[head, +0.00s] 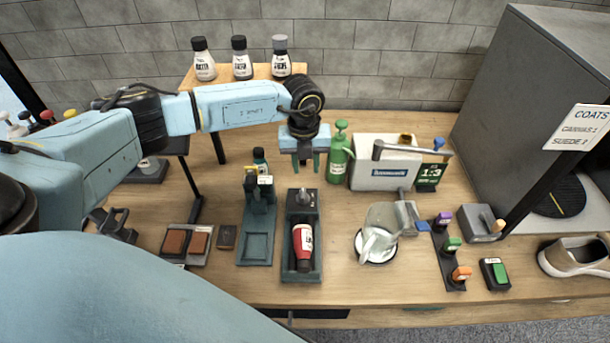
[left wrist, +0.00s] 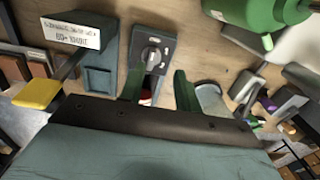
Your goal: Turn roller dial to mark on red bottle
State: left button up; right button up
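The red bottle (head: 303,240) with a white label and a dark cap lies in a dark green tray-like fixture (head: 289,268). The roller dial (head: 302,198), a grey knob, sits at the fixture's far end; it also shows in the left wrist view (left wrist: 151,54). My left gripper (head: 306,168) points down just above and behind the dial, its two green fingers apart and empty. In the left wrist view the open fingers (left wrist: 158,84) frame the fixture, and only a sliver of red shows between them. The mark on the bottle is too small to read. My right gripper is not in view.
A dark stand (head: 257,222) is close on the left. A glass jug (head: 380,232) stands on the right. Small bottles (head: 241,62) line a shelf behind.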

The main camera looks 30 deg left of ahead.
aim_at(303, 196)
pick_arm(q)
jog(key=shift+s+a+f, duration=0.1)
jog(key=shift+s+a, duration=0.15)
jog(key=shift+a, duration=0.05)
notch_tip(303, 196, down, 7)
jog(key=shift+f, duration=0.1)
grip_shut()
